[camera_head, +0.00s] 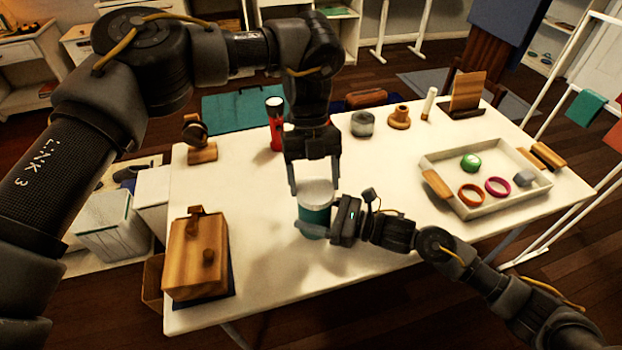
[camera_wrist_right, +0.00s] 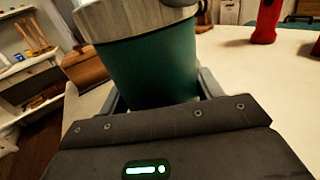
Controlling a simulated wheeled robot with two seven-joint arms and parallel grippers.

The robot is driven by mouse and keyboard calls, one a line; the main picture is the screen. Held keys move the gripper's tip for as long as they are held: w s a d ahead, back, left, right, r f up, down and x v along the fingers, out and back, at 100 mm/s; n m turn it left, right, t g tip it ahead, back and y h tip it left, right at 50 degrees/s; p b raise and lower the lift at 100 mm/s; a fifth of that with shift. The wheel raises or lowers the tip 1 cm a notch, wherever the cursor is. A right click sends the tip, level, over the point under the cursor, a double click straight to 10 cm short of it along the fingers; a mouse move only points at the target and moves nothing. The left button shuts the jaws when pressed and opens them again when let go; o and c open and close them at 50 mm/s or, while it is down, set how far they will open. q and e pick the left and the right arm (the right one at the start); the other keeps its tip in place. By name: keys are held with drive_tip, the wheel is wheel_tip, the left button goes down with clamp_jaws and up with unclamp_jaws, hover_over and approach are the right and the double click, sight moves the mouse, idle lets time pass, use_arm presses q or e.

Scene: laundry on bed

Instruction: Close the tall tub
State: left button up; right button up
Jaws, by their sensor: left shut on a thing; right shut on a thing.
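The tall tub (camera_head: 315,217) is a teal cylinder standing upright on the white table. A pale grey lid (camera_head: 317,190) sits on its top; whether it is fully seated I cannot tell. My left gripper (camera_head: 314,190) comes down from above, its fingers on either side of the lid and shut on it. My right gripper (camera_head: 316,228) comes in from the right and is shut around the tub's body. In the right wrist view the teal tub (camera_wrist_right: 155,68) stands between the fingers, with the metallic lid (camera_wrist_right: 135,16) over its upper edge.
A wooden box (camera_head: 196,255) stands at the front left. A red flashlight-like cylinder (camera_head: 275,122) and a grey jar (camera_head: 362,123) stand behind the tub. A white tray (camera_head: 480,207) with rings lies right. The table's front middle is clear.

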use_arm(q)
drive_tip(key=m+y, duration=0.1)
drive_tip(key=m, duration=0.3)
drive_tip(key=shift+d+y, duration=0.3)
drive_tip(key=shift+y, duration=0.1)
drive_tip(key=m+y, duration=0.1)
drive_tip(key=m, duration=0.3)
drive_tip(key=shift+s+d+t, duration=0.1)
drive_tip(key=shift+d+t, duration=0.05)
drive_tip(key=shift+t, duration=0.15)
drive_tip(key=o, duration=0.9)
drive_tip(key=shift+r, duration=2.25)
drive_tip(key=shift+c, duration=0.2)
